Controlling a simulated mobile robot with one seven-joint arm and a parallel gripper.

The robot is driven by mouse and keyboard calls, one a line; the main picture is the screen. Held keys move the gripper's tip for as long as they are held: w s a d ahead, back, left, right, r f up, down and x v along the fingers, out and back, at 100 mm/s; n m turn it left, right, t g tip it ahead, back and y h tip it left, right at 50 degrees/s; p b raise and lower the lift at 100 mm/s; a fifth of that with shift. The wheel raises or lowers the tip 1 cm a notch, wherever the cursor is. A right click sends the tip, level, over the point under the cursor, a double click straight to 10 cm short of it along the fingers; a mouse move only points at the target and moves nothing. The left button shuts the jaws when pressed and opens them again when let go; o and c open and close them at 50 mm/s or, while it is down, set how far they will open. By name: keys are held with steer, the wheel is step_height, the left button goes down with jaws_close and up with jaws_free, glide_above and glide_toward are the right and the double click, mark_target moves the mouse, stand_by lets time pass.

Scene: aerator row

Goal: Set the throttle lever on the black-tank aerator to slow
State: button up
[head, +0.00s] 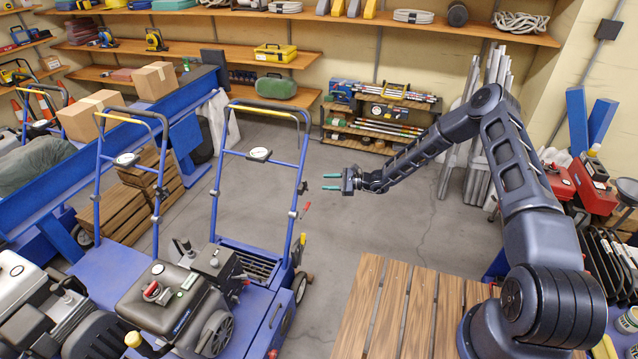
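The black-tank aerator stands at the lower centre-left, with a dark tank (165,300) on a blue deck. Its blue handle frame (217,180) rises behind it and carries a white round dial (260,154). On the frame's right upright are a dark lever part (302,188) and a red-tipped lever (306,207). I cannot tell which is the throttle or read its setting. My gripper (325,182) has two teal fingers pointing left, spread apart with nothing between them. It appears right of the upright, apart from the levers in the picture.
Another aerator with a pale engine cover (18,283) and blue handle (97,180) stands at the left. A slatted wooden table (385,310) is in front at the right. Shelves (215,55) line the back wall. Grey floor is clear around my gripper.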

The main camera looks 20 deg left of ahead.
steer(key=shift+v, duration=1.05)
steer(key=shift+r, duration=0.15)
steer(key=s+d+r+n+h, duration=0.3)
steer(key=d+r+n+h, duration=0.15)
steer(key=d+r, duration=1.1)
steer(key=s+d+r+n+h, duration=0.35)
steer(key=d+r+n, duration=0.25)
steer(key=d+r, duration=0.9)
steer(key=s+d+r+t+h, duration=0.3)
steer(key=s+d+r, duration=0.6)
steer(key=s+d, duration=0.3)
steer(key=s+d+r+n+t+h, duration=0.1)
steer(key=s+d+r+t+h, duration=0.2)
steer(key=s+d+r, duration=0.6)
steer(key=s+d+h, duration=0.2)
steer(key=s+d, duration=0.2)
steer(key=shift+d+r+t, duration=0.2)
steer(key=shift+t, duration=0.2)
